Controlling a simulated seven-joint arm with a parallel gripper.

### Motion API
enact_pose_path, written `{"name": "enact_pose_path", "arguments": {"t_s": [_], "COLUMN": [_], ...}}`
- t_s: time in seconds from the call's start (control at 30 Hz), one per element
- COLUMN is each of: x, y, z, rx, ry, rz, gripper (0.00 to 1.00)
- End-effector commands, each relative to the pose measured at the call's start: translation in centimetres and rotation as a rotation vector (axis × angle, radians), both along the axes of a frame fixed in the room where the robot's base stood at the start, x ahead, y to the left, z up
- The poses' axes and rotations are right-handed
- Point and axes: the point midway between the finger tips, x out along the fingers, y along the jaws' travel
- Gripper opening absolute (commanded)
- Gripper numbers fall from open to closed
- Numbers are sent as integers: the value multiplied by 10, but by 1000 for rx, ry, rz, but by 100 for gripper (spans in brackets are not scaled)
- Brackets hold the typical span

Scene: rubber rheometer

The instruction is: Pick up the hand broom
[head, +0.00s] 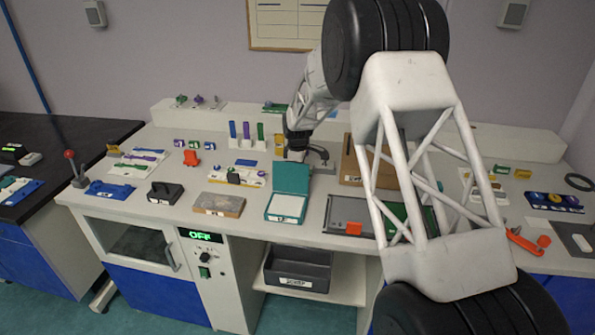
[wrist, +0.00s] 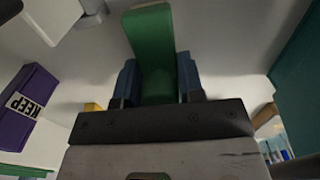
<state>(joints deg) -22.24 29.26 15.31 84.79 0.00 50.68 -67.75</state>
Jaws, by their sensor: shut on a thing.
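My gripper (head: 299,150) is low over the back middle of the bench in the head view, to the right of the upright coloured pieces. In the wrist view its two blue-grey fingers (wrist: 157,85) are shut on a green, handle-like piece, which I take to be the hand broom (wrist: 152,42). The green piece runs away from the palm between the fingers. I see no bristles. In the head view I cannot make out the held piece clearly.
A purple box marked KEEP (wrist: 33,103) lies left in the wrist view. An open teal box (head: 290,178), a grey slab (head: 219,205) and a dark tray (head: 350,213) stand towards the front of the bench. My arm hides part of the right side.

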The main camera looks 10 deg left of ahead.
Motion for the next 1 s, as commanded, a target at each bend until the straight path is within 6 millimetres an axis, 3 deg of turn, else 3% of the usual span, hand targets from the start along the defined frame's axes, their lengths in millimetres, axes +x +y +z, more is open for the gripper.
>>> {"name": "enact_pose_path", "arguments": {"t_s": [0.17,0.7,1.0], "x": [1,0,0], "y": [0,0,0], "z": [14,87,98], "rx": [1,1,0], "ry": [-2,-2,0], "rz": [0,0,0], "gripper": [11,11,11]}}
